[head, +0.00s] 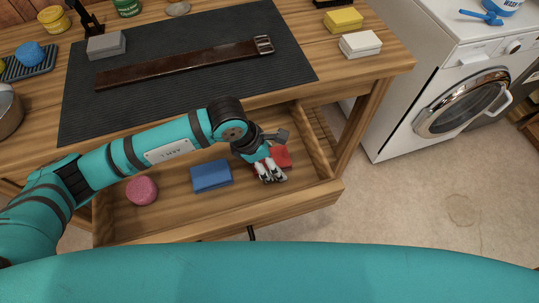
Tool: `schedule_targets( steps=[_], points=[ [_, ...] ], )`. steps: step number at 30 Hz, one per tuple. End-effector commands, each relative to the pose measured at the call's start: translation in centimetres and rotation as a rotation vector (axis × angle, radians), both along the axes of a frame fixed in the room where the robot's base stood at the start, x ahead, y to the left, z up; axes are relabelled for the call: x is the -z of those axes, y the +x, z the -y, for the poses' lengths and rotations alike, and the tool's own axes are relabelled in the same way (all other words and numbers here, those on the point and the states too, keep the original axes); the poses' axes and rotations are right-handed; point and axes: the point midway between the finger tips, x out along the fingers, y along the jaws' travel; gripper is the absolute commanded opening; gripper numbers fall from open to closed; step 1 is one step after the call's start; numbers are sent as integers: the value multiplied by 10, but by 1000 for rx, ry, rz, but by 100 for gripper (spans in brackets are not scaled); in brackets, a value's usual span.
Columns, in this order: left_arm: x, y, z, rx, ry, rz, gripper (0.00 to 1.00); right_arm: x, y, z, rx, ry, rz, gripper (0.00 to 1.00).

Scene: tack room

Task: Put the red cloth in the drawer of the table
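The table drawer (262,208) is pulled open below the tabletop. A red cloth (285,154), folded small, shows inside the drawer's outline at its right part, partly hidden by my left gripper. My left gripper (270,177) points down over the right part of the drawer, just in front of the red cloth. Its fingertips look close together, but I cannot tell whether they are shut or touch the cloth. My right gripper is not in view.
The drawer also holds a blue block-like item (211,176) and a pink round item (142,191). On the tabletop, a brown belt (185,63) lies on a black mat (215,28). Yellow (343,20) and white (360,44) blocks sit right. A washing machine (400,110) stands beyond.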

Motion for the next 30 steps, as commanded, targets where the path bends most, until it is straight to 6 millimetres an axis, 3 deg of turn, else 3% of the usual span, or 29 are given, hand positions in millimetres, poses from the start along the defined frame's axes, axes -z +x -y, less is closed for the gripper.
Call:
schedule_targets(
  steps=[6,8,21,30],
  points=[
    [-13,0,-2,-2,5,-4,79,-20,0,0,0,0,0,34],
    [-18,0,-6,-1,3,2,79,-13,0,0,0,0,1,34],
    [-116,-15,-50,-1,-1,6,79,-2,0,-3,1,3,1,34],
    [-160,-20,-68,-2,0,4,79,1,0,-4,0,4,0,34]
  ],
)
